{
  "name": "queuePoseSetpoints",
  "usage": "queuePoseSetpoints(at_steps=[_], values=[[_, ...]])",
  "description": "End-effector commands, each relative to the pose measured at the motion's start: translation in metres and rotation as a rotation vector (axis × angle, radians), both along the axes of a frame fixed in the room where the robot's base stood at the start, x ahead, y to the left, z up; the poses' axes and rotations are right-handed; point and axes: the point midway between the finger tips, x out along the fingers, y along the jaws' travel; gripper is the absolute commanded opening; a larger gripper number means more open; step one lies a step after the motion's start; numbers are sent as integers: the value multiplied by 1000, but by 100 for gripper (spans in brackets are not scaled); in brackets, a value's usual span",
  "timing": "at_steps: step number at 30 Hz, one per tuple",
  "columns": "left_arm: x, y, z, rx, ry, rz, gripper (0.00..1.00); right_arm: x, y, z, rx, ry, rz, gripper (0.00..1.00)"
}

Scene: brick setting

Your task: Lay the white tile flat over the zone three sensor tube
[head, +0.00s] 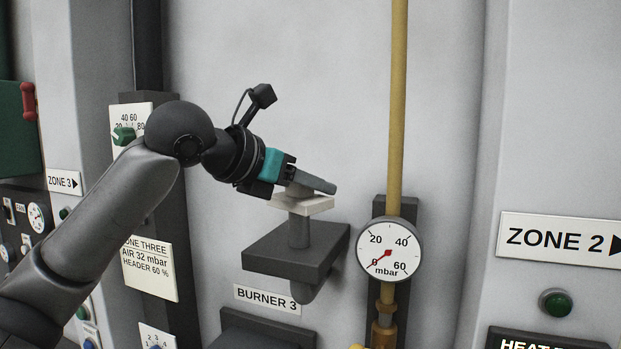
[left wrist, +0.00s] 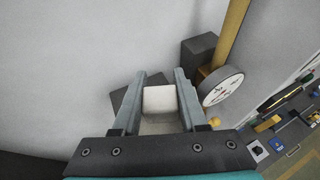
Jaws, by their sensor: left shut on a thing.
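The white tile (head: 306,206) lies roughly level at the top of a short grey upright tube (head: 298,234), which rises from a dark block on the wall. It appears to rest on the tube, but I cannot tell whether they touch. My left gripper (head: 318,187) reaches in from the left, just above the tile, and is shut on it. In the left wrist view, the tile's pale block (left wrist: 159,99) sits between the two grey fingers of the left gripper (left wrist: 160,92). The fingers hide part of the tile's top. My right gripper is not in view.
The dark block (head: 290,262) juts from the wall above a BURNER 3 label (head: 267,300). A round mbar gauge (head: 389,250) on a yellow pipe (head: 398,110) stands close on the right. A ZONE 3 sign (head: 63,182) is at left. The wall above is clear.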

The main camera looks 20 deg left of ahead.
Motion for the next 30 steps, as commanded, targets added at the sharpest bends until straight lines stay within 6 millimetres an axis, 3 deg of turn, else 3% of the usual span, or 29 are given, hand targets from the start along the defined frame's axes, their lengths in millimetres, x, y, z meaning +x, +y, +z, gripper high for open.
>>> queuePoseSetpoints(at_steps=[18, 19, 27, 30], values=[[0, 0, -6, 1, -1, 1, 0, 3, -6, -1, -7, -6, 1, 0], [0, 0, -5, 1, -1, 1, 45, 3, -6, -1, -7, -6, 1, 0], [0, 0, -5, 1, 0, 0, 76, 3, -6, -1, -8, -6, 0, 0], [0, 0, -5, 0, 0, 0, 77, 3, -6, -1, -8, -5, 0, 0]])
